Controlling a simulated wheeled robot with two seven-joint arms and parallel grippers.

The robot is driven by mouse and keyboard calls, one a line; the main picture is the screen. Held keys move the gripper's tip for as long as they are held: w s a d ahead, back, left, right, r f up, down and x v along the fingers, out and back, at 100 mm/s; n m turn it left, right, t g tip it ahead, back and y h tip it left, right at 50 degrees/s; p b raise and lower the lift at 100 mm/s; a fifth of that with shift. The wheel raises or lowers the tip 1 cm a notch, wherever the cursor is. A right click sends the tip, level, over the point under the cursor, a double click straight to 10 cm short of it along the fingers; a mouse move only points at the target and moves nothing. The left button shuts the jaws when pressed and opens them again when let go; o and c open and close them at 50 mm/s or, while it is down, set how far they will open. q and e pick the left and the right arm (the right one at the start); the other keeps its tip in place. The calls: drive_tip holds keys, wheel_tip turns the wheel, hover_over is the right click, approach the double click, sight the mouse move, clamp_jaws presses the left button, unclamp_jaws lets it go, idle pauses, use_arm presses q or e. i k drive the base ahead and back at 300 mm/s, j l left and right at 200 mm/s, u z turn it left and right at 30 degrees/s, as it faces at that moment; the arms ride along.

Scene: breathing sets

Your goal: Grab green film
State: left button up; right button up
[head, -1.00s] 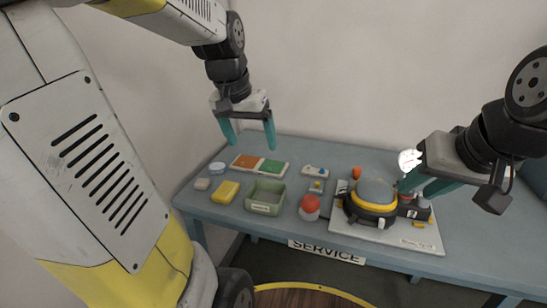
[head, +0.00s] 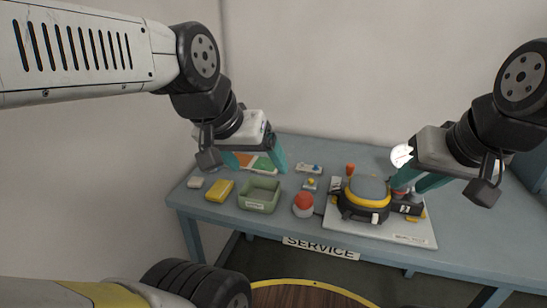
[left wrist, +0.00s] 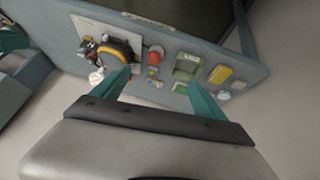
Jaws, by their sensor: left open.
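The green film (head: 266,164) lies flat on the back left of the table, beside an orange film (head: 243,159) on a pale board.
A green tray (head: 258,206), yellow sponge (head: 219,190) and red-topped jar (head: 303,203) stand in front of the films. A dome-shaped device (head: 367,189) sits on a white board (head: 340,222). The table's far right is clear.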

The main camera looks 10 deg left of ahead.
sight(266, 162)
drive_tip(key=i+l, duration=0.1)
drive_tip(key=i+l+u, duration=0.15)
drive_tip(key=u, duration=0.2)
drive_tip(key=i+l+u, duration=0.4)
drive_tip(key=k+j+u, duration=0.1)
drive_tip(key=u, duration=1)
